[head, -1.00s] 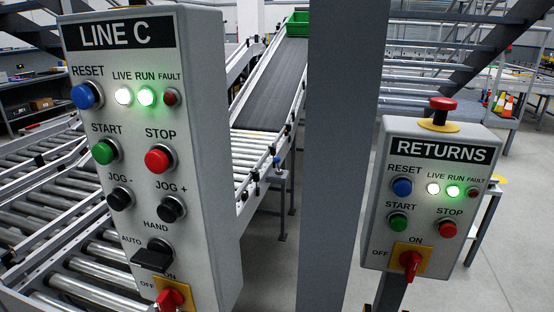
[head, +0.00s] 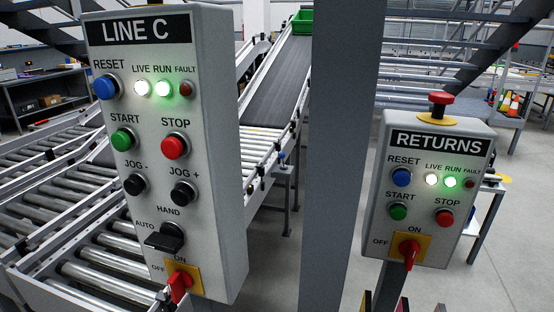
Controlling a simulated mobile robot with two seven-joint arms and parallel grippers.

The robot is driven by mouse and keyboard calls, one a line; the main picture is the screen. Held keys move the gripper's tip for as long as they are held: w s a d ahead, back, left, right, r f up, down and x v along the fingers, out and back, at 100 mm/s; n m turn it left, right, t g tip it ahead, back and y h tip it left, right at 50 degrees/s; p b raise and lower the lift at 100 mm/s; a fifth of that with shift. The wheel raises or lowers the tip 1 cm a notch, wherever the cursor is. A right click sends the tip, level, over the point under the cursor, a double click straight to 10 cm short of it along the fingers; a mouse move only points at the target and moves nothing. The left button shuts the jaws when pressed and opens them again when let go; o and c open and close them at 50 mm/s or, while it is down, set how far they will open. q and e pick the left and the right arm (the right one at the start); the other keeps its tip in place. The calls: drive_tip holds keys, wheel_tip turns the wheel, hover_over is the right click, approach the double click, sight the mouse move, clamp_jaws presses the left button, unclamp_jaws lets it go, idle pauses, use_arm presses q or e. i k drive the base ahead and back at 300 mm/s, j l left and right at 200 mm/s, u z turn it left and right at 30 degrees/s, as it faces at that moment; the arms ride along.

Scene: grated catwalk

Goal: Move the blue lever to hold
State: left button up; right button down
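No blue lever can be made out in the head view. The blue items that show are round RESET buttons, one on the LINE C panel (head: 209,135) and one on the RETURNS panel (head: 381,225). The LINE C panel has a black selector (head: 165,238) marked AUTO and HAND, and a red rotary switch (head: 180,284) on a yellow plate. The RETURNS panel has a red rotary switch (head: 408,248) on yellow. No label reading hold is visible.
A grey post (head: 340,150) stands between the panels. Roller conveyors (head: 60,180) run behind at left, with a dark inclined belt (head: 272,88) leading up to a green bin (head: 302,20). Small narrow tips, one magenta (head: 402,305), show at the bottom edge. Grey floor lies at right.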

sight(282, 155)
drive_tip(key=k+z, duration=0.3)
drive_tip(key=k+l+z, duration=0.1)
drive_tip(key=z, duration=0.75)
drive_tip(key=l+z, duration=0.1)
drive_tip(key=z, duration=0.45)
drive_tip(key=i+z, duration=0.1)
drive_tip(key=z, duration=1.05)
drive_tip(key=i+z, duration=0.1)
drive_tip(key=z, duration=1.05)
drive_tip(key=i+z, duration=0.1)
drive_tip(key=z, duration=0.5)
drive_tip(key=j+z, duration=0.1)
drive_tip(key=z, duration=0.45)
drive_tip(key=i+j, duration=0.1)
drive_tip(key=j, duration=0.3)
drive_tip(key=i+j, duration=0.1)
drive_tip(key=j, duration=0.35)
drive_tip(key=j+u, duration=0.65)
drive_tip(key=j, duration=0.2)
drive_tip(key=j+u, duration=0.25)
drive_tip(key=j, duration=0.15)
drive_tip(key=j+u, duration=0.3)
drive_tip(key=j, duration=0.15)
drive_tip(key=j+u, duration=0.35)
drive_tip(key=j, duration=0.55)
